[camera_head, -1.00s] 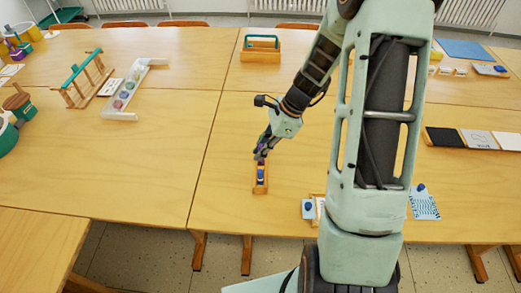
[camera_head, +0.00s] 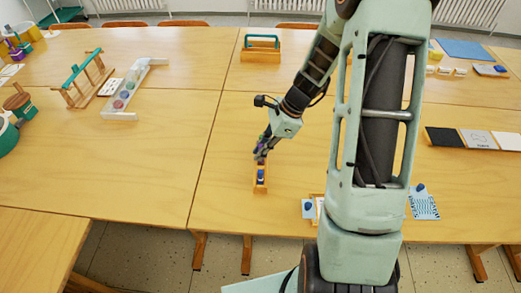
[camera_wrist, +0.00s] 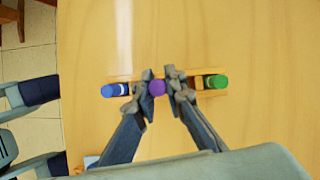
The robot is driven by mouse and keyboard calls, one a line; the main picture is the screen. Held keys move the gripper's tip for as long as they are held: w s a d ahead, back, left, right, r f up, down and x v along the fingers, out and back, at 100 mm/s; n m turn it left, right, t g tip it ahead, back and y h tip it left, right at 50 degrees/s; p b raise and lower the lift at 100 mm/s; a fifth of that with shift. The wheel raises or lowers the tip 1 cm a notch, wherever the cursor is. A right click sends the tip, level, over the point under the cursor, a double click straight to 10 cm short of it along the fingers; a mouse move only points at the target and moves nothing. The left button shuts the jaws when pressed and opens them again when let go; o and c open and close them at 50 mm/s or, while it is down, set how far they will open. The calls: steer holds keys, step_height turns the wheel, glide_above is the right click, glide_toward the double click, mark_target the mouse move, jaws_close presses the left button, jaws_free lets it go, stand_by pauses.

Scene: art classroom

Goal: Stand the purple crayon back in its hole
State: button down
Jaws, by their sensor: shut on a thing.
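The purple crayon (camera_wrist: 157,88) shows end-on in the wrist view, between the two fingertips of my gripper (camera_wrist: 159,86). My gripper is shut on it, directly over the middle of a narrow wooden crayon block (camera_wrist: 205,77). A blue crayon (camera_wrist: 114,90) stands at the left end of the block and a green crayon (camera_wrist: 216,82) at the right end. In the head view my gripper (camera_head: 261,152) is at the far part of the block (camera_head: 260,189). The fingers hide the crayon's lower end and the hole, so I cannot tell how deep it sits.
A card with a blue knob (camera_head: 308,208) lies to the right of the block, partly behind my arm. A patterned card (camera_head: 424,204) lies farther right. A white angled tray (camera_head: 130,92) and a wooden rack (camera_head: 86,80) stand at the left.

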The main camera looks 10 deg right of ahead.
mark_target(260, 146)
steer(key=shift+f+b, duration=0.8)
steer(key=shift+f, duration=0.65)
stand_by(2.0)
stand_by(0.4)
steer(key=c, duration=1.9)
jaws_free()
steer(key=shift+o, duration=0.4)
steer(key=shift+o, duration=0.8)
steer(key=shift+r, duration=0.1)
steer(key=shift+r+p, duration=2.5)
steer(key=shift+r, duration=0.5)
